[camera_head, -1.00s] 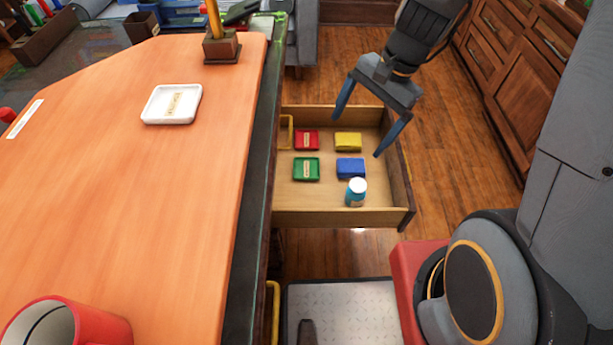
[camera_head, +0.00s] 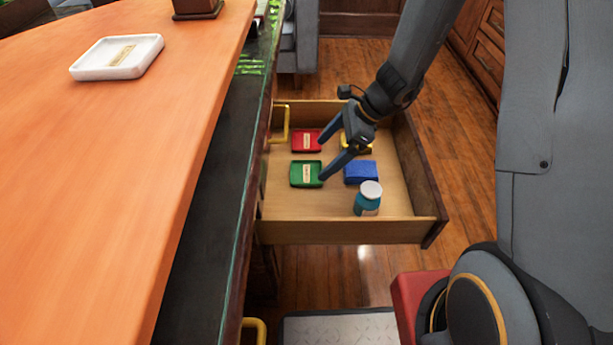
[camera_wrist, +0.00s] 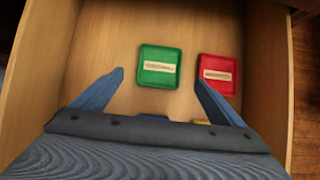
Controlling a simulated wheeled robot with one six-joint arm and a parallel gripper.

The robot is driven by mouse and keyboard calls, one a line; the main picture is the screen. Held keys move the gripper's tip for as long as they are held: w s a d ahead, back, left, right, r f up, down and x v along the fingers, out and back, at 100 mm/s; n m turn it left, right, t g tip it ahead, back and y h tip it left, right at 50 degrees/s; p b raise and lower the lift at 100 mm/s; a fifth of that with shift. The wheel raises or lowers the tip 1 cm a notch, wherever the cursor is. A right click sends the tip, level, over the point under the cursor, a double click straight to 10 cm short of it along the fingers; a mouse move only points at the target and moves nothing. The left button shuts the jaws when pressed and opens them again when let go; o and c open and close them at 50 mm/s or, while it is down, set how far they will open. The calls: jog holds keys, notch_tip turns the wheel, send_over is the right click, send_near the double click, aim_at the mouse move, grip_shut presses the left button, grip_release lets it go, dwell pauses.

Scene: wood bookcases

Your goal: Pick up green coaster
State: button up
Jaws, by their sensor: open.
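The green coaster (camera_head: 304,174) is a small square tray with a pale label, lying flat on the floor of the open drawer. My gripper (camera_head: 322,160) is open and empty above the drawer, its fingers pointing toward the coaster. In the wrist view the green coaster (camera_wrist: 160,66) lies ahead of the gap between my blue fingers (camera_wrist: 158,82), nearer the middle, with no contact visible. The red coaster (camera_wrist: 218,74) lies just right of it, ahead of the right fingertip.
The open drawer (camera_head: 340,231) also holds a red coaster (camera_head: 306,140), a blue block (camera_head: 360,172), a yellow item (camera_head: 345,142) partly hidden by my gripper, and a teal jar (camera_head: 367,199) with a white lid.

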aim_at(306, 173)
jog(key=b+x, duration=0.2)
jog(key=x, duration=0.4)
jog(key=shift+a+f, duration=0.15)
jog(key=shift+f, duration=0.05)
jog(key=c, duration=1.2)
